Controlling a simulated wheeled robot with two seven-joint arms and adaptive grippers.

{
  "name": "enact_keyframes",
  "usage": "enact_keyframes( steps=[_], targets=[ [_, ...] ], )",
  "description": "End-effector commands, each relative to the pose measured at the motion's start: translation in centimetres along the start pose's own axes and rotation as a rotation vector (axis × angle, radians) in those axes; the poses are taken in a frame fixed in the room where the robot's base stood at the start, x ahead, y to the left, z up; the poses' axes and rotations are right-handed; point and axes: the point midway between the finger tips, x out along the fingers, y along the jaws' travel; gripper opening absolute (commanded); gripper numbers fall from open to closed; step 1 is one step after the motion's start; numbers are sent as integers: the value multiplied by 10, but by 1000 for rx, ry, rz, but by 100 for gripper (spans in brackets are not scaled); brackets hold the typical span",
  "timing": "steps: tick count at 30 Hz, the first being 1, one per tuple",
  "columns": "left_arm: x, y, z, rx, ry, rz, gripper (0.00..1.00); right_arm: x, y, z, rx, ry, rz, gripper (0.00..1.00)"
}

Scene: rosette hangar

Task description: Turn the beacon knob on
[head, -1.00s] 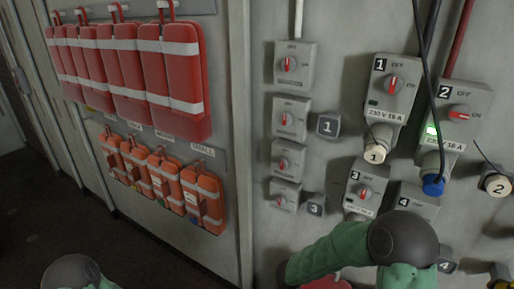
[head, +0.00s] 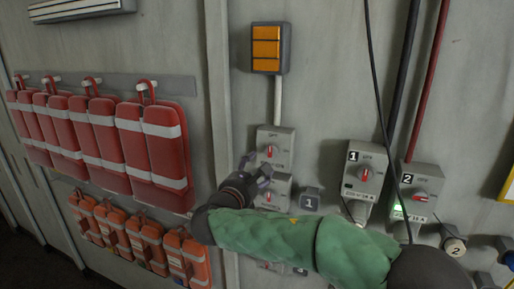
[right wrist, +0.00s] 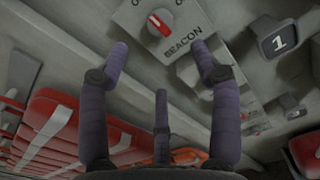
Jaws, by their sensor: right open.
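The beacon switch is the top grey box in the column on the wall, with a red knob (head: 270,151) that stands upright toward OFF. It also shows in the right wrist view as a red knob (right wrist: 158,25) above the word BEACON. My right gripper (head: 255,170) is open and empty, just below and left of this knob, in front of the second switch. In the right wrist view its spread fingers (right wrist: 160,58) point toward the beacon box and are apart from the knob. My left gripper is out of view.
An amber lamp box (head: 266,48) is above the beacon switch, joined by a conduit. Red bags (head: 150,150) hang at left. My right arm hides the lower switches.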

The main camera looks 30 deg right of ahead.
Motion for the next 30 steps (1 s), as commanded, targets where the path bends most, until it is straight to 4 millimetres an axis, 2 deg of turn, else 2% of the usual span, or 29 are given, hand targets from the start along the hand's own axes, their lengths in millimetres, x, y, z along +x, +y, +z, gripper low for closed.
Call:
enact_keyframes(
  steps=[5,18,24,30],
  targets=[
    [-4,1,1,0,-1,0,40,16,0,2,-2,-5,-3,64],
    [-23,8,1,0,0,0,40,89,-1,2,-1,-2,-3,64],
    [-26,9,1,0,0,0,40,105,-1,1,0,-2,-2,64],
    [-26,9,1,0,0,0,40,108,0,0,0,-2,-1,64]
  ],
)
